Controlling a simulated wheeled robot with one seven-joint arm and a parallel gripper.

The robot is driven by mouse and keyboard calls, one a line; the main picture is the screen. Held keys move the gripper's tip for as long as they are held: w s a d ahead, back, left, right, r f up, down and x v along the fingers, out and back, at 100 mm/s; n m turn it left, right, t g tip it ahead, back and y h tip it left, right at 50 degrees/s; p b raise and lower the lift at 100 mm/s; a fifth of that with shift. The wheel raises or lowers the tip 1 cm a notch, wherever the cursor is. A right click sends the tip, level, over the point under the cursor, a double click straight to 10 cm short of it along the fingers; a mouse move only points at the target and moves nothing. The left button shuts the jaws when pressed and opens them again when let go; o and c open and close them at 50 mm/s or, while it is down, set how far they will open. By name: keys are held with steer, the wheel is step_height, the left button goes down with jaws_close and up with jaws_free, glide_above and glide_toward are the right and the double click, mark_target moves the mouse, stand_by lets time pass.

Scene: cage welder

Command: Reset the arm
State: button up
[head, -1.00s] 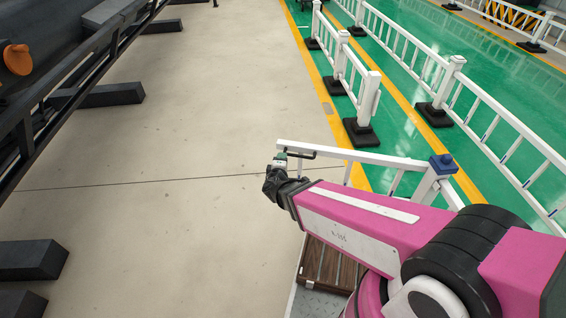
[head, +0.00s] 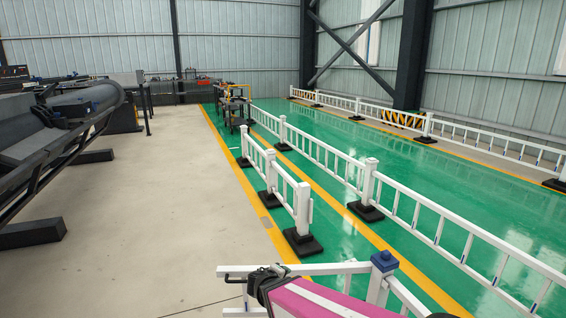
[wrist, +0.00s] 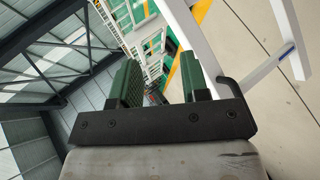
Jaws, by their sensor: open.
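My gripper (wrist: 162,76) shows in the wrist view as two green-padded fingers on a dark bar, with an open gap and nothing held between them. In the head view only the end of my pink arm and its dark wrist show at the bottom edge, and the fingertips are too small to make out. The wrist is in front of a white railing (head: 348,267) with a blue-capped post. A white rail (wrist: 194,40) passes close beside the right finger in the wrist view; I cannot tell whether they touch.
White fence sections (head: 283,196) on black feet run along the green floor (head: 345,151). A dark machine frame (head: 68,140) stands at the left. A cart (head: 234,108) is farther back. The beige concrete floor (head: 150,215) between is clear.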

steer(key=s+d+r+m+g+y, duration=0.1)
steer(key=s+d+m+g+y, duration=0.1)
steer(key=d, duration=0.7)
steer(key=s+d+r+m+g+y, duration=0.1)
steer(key=d+r+m+g+y, duration=0.1)
steer(key=d+m+g+y, duration=0.2)
steer(key=d+m+g, duration=0.3)
steer(key=d+g, duration=0.1)
steer(key=d, duration=0.2)
steer(key=shift+s+d+m, duration=0.15)
steer(key=shift+s+m, duration=0.15)
steer(key=shift+s, duration=0.1)
